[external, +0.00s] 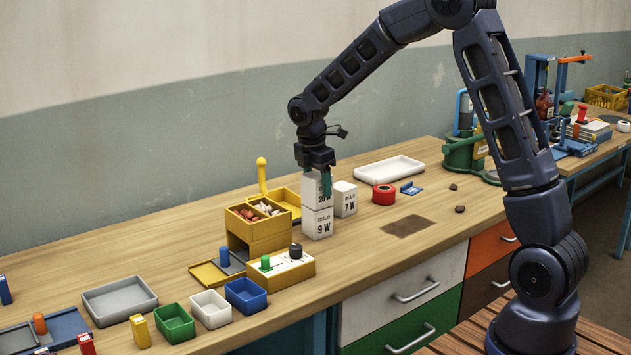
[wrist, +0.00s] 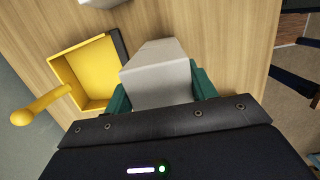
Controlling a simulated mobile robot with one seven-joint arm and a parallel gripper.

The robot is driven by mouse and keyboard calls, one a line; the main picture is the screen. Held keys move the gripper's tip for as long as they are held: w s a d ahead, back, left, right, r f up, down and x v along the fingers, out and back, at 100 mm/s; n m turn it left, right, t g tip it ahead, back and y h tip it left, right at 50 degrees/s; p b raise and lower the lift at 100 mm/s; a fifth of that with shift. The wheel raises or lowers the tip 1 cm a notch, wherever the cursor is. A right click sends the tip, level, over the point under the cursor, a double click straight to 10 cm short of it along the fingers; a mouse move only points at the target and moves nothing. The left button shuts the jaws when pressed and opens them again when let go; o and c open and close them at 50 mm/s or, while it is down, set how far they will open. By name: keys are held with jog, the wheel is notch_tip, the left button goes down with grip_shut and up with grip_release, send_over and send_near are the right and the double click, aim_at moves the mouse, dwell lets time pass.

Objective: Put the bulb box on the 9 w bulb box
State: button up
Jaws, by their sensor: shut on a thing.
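My gripper (external: 317,176), with green fingers, is shut on a white bulb box (external: 311,188), whose label seems to read 20 W. The wrist view shows this box (wrist: 157,72) as a pale block between the fingers. The white 9 W bulb box (external: 318,224) stands upright on the bench directly below the held box. The held box's lower edge meets the 9 W box's top in the external view; I cannot tell whether its weight rests there. In the wrist view the held box hides the 9 W box.
A white 7 W box (external: 345,199) stands close on the right. Yellow bins (external: 262,240) with a yellow-handled piece (external: 262,175) stand on the left. A red roll (external: 383,195) and a white tray (external: 390,169) lie farther right.

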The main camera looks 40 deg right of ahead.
jog(key=shift+f, duration=0.1)
jog(key=o, duration=1)
jog(key=r, duration=0.3)
jog(key=a+r, duration=0.1)
jog(key=r, duration=0.7)
jog(key=shift+a+r, duration=0.2)
jog(key=shift+a, duration=0.15)
jog(key=s+d+r+m+t, duration=0.1)
jog(key=s+d+r+m, duration=0.2)
jog(key=s, duration=0.4)
jog(key=s+r+m, duration=0.2)
jog(key=s+r, duration=0.2)
jog(key=s, duration=0.2)
jog(key=s+d+r+m+t, duration=0.1)
jog(key=s+d+r+m, duration=0.2)
jog(key=s, duration=0.4)
jog(key=shift+s+d+f+m+t+y, duration=0.15)
jog(key=shift+s+f+m+t+y, duration=0.25)
jog(key=shift+s+m, duration=2.25)
jog(key=shift+s+d+f+m+t+y, duration=0.25)
jog(key=shift+s+m+t, duration=0.35)
jog(key=shift+s, duration=3.95)
jog(key=shift+s+d+f+m+t+y, duration=0.1)
jog(key=shift+s+f+m+t+y, duration=0.2)
jog(key=shift+s+m, duration=2.4)
